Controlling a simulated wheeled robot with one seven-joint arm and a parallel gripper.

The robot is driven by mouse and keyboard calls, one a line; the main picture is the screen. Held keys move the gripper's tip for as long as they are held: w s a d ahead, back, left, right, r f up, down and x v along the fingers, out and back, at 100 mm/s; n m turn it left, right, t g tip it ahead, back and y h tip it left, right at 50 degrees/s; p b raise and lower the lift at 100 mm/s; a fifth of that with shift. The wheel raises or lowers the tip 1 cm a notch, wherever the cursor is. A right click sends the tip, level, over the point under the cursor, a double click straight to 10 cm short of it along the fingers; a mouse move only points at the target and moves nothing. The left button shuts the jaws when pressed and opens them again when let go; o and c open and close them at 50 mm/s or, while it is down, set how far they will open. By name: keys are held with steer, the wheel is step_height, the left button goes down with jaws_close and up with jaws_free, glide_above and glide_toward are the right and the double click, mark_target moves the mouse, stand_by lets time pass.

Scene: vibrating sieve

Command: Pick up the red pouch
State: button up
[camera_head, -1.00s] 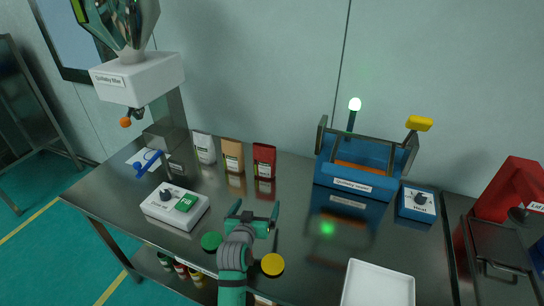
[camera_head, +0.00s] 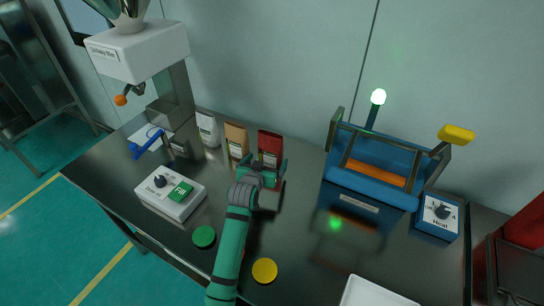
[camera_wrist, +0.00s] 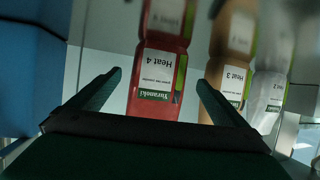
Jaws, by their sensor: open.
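The red pouch (camera_head: 270,147) stands upright on the steel table near the wall, the rightmost of three pouches. In the wrist view the red pouch (camera_wrist: 160,85) appears upside down between the two fingers, with a white label reading "Heat 4". My gripper (camera_head: 262,170) is open, just in front of the pouch, and hides its lower part in the head view. In the wrist view the open fingers of my gripper (camera_wrist: 158,80) lie on either side of the pouch with gaps; I cannot tell whether the tips reach past its front.
A brown pouch (camera_head: 236,140) stands close left of the red one, with a white pouch (camera_head: 208,130) beyond. The blue sieve (camera_head: 372,170) stands to the right, beside a blue heat control box (camera_head: 437,215). A white control box (camera_head: 171,193) is at left.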

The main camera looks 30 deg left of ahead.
mark_target(269, 159)
steer(key=shift+w+f, duration=0.15)
steer(key=shift+w, duration=0.2)
steer(key=shift+w+a+f, duration=0.25)
steer(key=shift+w+a, duration=0.05)
steer(key=shift+a, duration=0.05)
steer(key=x, duration=0.3)
steer(key=shift+w+d+f, duration=0.15)
steer(key=shift+d, duration=0.15)
steer(key=shift+w+a+f, duration=0.15)
steer(key=shift+w, duration=0.2)
steer(key=c, duration=1.2)
